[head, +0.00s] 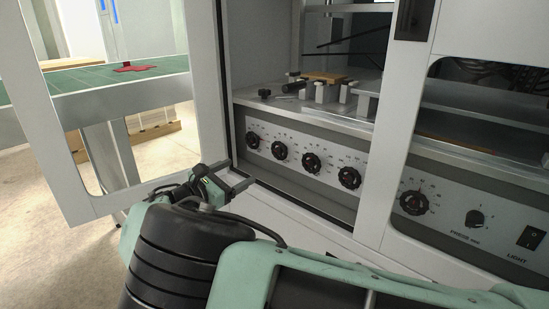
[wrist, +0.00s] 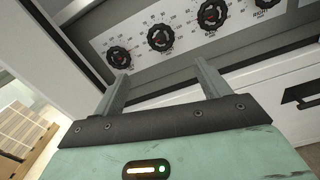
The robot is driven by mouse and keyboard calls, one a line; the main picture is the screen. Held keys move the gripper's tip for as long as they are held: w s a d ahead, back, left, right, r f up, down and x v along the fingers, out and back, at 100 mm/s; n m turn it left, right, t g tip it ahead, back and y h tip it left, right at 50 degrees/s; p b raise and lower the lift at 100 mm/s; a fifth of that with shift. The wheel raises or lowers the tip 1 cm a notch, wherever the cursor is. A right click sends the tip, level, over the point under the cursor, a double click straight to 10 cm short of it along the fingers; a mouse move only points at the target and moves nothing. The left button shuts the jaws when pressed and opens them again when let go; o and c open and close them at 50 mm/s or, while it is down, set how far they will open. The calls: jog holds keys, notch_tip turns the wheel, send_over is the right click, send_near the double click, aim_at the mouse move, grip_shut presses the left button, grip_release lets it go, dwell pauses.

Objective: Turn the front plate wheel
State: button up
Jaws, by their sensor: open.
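A row of black knobbed dial wheels sits on the grey control panel (head: 330,185) inside the machine. In the head view I see the leftmost wheel (head: 253,140), a second wheel (head: 279,150), a third wheel (head: 311,162) and a fourth wheel (head: 349,177). The labels are too small to tell which is the front plate wheel. My gripper (head: 241,176) is open and empty, in front of the left end of the panel, touching no wheel. In the wrist view its fingers (wrist: 162,72) point toward the panel, below the leftmost wheel (wrist: 119,57) and second wheel (wrist: 160,37).
An open door (head: 75,205) with a large window stands left of my gripper. A white upright post (head: 388,150) divides the machine's opening. Right of it are another dial (head: 413,202), a small knob (head: 475,218) and a light switch (head: 530,237).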

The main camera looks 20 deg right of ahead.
aim_at(277, 152)
jog(key=b+x, duration=0.3)
jog(key=x, duration=1.3)
jog(key=shift+w+d, duration=0.1)
jog(key=shift+d, duration=0.25)
jog(key=c, duration=1)
